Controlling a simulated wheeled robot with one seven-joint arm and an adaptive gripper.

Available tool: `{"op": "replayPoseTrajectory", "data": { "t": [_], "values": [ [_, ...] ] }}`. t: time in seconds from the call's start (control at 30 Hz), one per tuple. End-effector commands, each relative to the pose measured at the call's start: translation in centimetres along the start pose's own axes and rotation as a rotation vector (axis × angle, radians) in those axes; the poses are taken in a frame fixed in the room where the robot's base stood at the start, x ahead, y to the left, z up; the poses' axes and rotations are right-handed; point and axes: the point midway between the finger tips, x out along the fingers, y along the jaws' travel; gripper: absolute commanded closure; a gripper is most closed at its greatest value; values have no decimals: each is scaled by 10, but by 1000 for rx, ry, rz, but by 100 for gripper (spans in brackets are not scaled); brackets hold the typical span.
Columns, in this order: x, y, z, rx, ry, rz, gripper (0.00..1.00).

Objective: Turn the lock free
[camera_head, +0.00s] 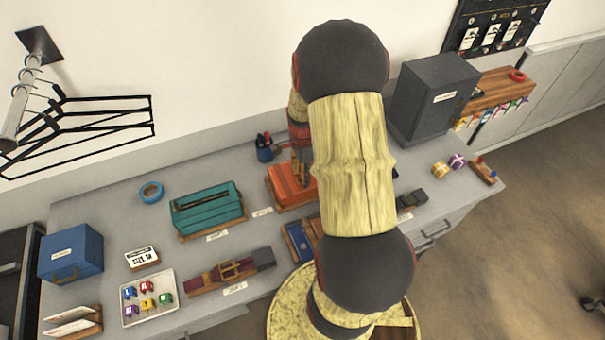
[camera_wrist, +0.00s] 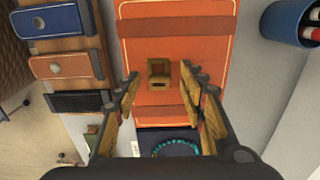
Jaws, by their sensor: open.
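The orange case (camera_wrist: 178,33) fills the middle of the wrist view, with darker straps across it. A small square brass lock (camera_wrist: 158,70) sits on its face. My gripper (camera_wrist: 162,80) is open, with one finger to each side of the lock and apart from it. In the head view the orange case (camera_head: 283,186) lies on the table, partly hidden by my arm. The lock cannot be made out there.
A teal case (camera_head: 206,208) stands left of the orange one. A dark blue cup (camera_wrist: 290,20) stands close at right in the wrist view. A wooden board with coloured panels (camera_wrist: 62,65) is at left. A dark grey box (camera_head: 433,95) stands at the back right.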

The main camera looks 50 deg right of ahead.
Motion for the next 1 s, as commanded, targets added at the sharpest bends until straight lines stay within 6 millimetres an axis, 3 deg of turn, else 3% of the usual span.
{"op": "replayPoseTrajectory", "data": {
  "t": [0.27, 1.0],
  "values": [
    [1, 0, 0, -1, 0, -1, 60],
    [0, 0, 0, -1, 0, -1, 100]
  ]
}}
